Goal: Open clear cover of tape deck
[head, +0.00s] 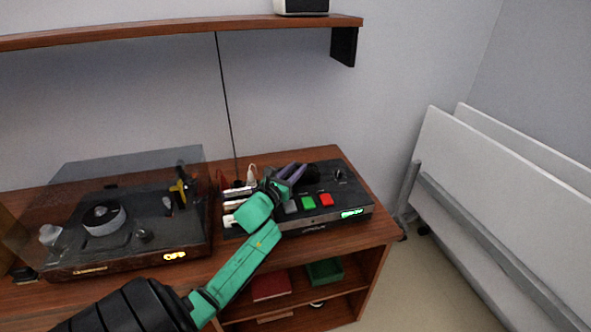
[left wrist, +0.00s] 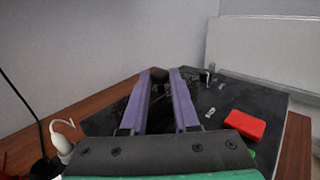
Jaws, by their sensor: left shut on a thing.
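A deck with a smoky clear cover (head: 80,175) stands at the left of the wooden cabinet top. A round reel-like part (head: 103,216) shows through or under the cover; I cannot tell how far the cover is raised. To its right is a black device (head: 345,198) with grey, green and red buttons and a lit green display. My left gripper (head: 297,172) is over this device, away from the smoky cover. In the left wrist view its purple fingers (left wrist: 162,77) are shut on a dark round piece (left wrist: 160,74). My right gripper is not in view.
A red button (left wrist: 246,125) lies right of my fingers. A white plug (left wrist: 61,142) is at the left. A shelf (head: 180,31) runs above the cabinet (head: 375,232). White panels (head: 500,190) lean at the right, with bare floor before them.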

